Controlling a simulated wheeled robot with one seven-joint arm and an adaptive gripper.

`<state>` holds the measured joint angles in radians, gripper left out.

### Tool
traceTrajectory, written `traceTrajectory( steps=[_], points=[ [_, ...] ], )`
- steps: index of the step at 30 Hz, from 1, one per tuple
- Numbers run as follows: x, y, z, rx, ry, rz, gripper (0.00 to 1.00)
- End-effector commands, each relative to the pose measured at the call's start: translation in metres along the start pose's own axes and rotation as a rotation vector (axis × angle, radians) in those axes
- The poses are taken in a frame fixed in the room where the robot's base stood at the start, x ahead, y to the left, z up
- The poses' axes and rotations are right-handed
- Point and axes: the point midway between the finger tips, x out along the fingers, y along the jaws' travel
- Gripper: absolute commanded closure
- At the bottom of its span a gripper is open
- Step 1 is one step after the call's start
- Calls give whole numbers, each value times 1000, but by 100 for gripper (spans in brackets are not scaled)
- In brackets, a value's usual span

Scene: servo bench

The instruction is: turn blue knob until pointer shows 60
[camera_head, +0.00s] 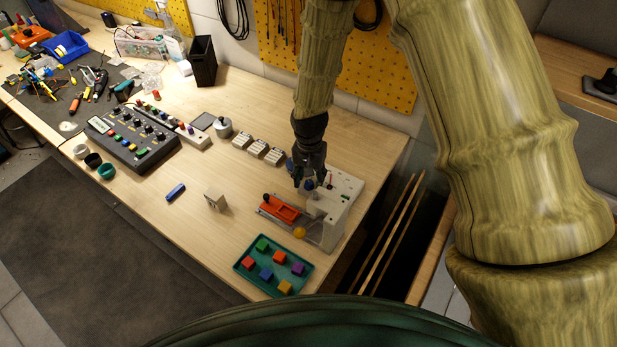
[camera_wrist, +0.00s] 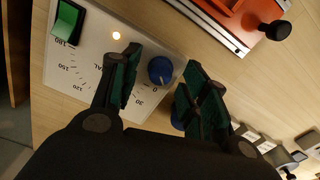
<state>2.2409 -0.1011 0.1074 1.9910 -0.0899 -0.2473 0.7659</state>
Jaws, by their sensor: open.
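The blue knob (camera_wrist: 161,70) stands on a white panel (camera_wrist: 190,58), beside the 0 of a printed scale. The scale shows 180, 150, 120, 30 and 0; the rest is hidden behind my left finger. I cannot make out the pointer. My gripper (camera_wrist: 162,58) is open, one finger on each side of the knob in the picture, with visible gaps. In the head view, my gripper (camera_head: 308,182) is low over the white device (camera_head: 338,205). A second blue part (camera_wrist: 177,116) is partly hidden behind the right finger.
An orange slider with a black handle (camera_wrist: 277,30) lies close by. A teal tray (camera_head: 246,269) of coloured cubes stands in front.

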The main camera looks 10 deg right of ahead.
Motion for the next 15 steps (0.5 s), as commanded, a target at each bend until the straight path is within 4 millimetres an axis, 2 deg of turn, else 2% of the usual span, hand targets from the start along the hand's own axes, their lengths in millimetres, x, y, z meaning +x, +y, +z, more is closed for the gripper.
traceTrajectory(
  steps=[12, 13, 15],
  points=[
    [5, 0, 0, 0, 0, -1, 55],
    [5, 0, 0, 0, 0, -1, 57],
    [5, 0, 0, 0, 0, -1, 70]
  ],
)
